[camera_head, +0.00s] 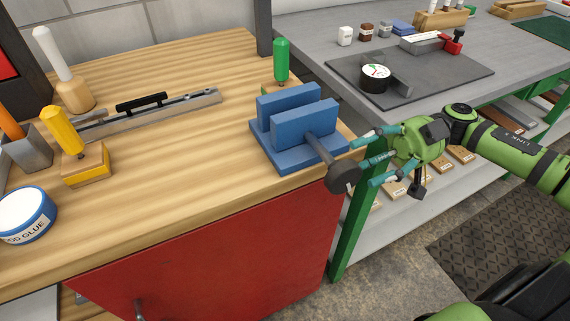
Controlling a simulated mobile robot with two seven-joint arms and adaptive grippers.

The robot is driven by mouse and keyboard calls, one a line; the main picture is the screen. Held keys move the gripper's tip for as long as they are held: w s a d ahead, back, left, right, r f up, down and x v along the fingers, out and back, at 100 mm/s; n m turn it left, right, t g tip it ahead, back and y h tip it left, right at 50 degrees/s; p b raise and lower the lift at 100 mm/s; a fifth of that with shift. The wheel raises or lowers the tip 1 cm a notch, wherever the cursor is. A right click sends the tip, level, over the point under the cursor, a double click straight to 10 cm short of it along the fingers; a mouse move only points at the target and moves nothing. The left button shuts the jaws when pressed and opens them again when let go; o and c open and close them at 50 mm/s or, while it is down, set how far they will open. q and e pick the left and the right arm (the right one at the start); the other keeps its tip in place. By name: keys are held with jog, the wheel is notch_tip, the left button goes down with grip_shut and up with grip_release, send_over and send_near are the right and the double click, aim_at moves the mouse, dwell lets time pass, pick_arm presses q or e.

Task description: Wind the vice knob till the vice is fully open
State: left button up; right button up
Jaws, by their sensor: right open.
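The blue vice (290,127) sits near the right front corner of the wooden bench. Its two upright jaws stand a short gap apart. A dark screw shaft runs from the front jaw to the round dark knob (343,178), which hangs out past the bench edge. My right gripper (362,161) comes in from the right with its teal fingers spread. Its fingertips are close to the knob, one behind it and one to its right. I cannot tell whether they touch it. My left gripper is not in view.
A green-handled tool (281,62) stands just behind the vice. A yellow-handled tool (62,130), a glue tin (25,215) and a metal rule (150,115) are further left on the bench. A grey table (320,35) with a dial gauge (376,77) stands behind my right arm.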

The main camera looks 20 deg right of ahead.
aim_at(328, 177)
jog(key=a, duration=0.7)
jog(key=shift+s+a, duration=0.15)
jog(key=shift+s, duration=0.05)
grip_shut()
